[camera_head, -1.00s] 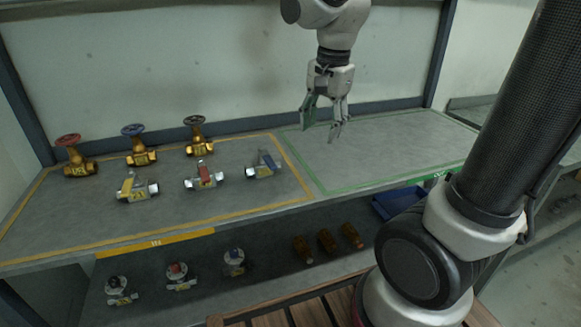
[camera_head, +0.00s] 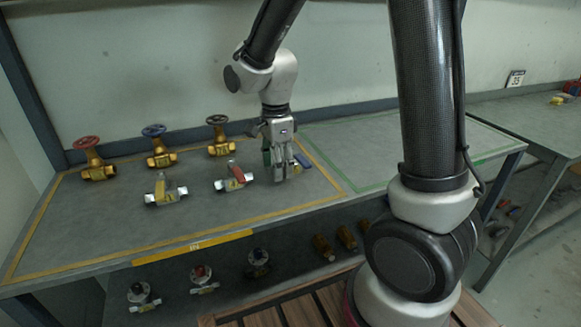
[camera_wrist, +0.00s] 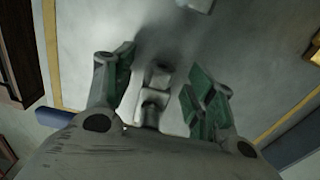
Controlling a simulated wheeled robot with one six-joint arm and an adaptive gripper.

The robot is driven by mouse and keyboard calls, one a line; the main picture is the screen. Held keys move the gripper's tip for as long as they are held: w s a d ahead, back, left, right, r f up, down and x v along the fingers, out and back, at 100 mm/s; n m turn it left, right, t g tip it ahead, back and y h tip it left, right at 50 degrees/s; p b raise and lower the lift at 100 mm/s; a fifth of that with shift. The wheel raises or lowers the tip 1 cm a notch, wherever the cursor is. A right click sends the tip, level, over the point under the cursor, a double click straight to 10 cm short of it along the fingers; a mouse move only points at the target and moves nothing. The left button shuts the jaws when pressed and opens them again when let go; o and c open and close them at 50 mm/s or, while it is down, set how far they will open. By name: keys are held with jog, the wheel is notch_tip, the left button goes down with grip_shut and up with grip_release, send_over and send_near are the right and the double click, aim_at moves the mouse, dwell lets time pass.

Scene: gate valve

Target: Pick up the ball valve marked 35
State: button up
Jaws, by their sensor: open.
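My gripper (camera_head: 281,178) is open, pointing down over the blue-handled ball valve (camera_head: 302,161), whose body it mostly hides. In the wrist view my gripper (camera_wrist: 158,92) has its green-padded fingers on either side of a silver valve body (camera_wrist: 153,98), with a gap to each. A red-handled ball valve (camera_head: 234,180) and a yellow-handled ball valve (camera_head: 165,190) stand to the left. I cannot read a 35 on any valve.
Brass gate valves with red (camera_head: 94,160), blue (camera_head: 160,148) and dark (camera_head: 219,138) wheels stand behind. More valves sit on the lower shelf. A green-outlined area (camera_head: 350,150) is clear to the right.

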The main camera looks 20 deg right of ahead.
grip_shut()
jog(key=shift+r, duration=0.1)
